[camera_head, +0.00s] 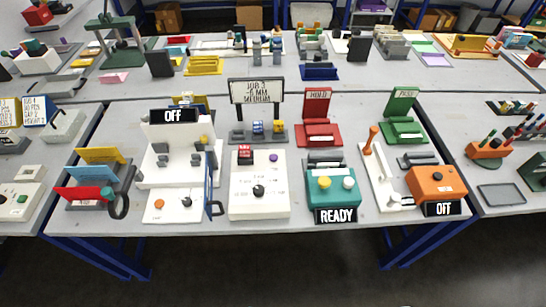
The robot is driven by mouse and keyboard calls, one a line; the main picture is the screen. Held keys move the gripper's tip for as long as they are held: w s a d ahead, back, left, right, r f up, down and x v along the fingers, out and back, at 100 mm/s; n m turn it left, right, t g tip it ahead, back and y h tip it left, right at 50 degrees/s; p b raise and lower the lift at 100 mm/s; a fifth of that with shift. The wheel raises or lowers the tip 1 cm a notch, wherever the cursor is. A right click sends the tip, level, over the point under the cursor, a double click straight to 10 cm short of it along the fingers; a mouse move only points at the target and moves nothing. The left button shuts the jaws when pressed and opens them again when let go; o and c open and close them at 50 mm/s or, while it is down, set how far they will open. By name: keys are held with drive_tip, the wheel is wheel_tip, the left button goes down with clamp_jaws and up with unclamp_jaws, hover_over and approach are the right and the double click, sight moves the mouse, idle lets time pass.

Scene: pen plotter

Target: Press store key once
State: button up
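No key can be read as "store" from here. A white control panel (259,200) stands in the middle of the near table, with a dark dial (258,190), a purple button (273,158) and small lettering too fine to read. A red block with a display (245,154) sits at its back left. To its right is a teal box (332,188) with a yellow knob (324,183), a white knob (348,183) and a sign reading "READY" (336,215). My gripper is not in view.
Left is a white machine (160,175) with an "OFF" sign (174,115). Right is an orange box (431,184) with another "OFF" sign (443,209). Behind stand a job sign (256,91), a red "HOLD" stand (317,104) and a green stand (403,104). Floor in front is clear.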

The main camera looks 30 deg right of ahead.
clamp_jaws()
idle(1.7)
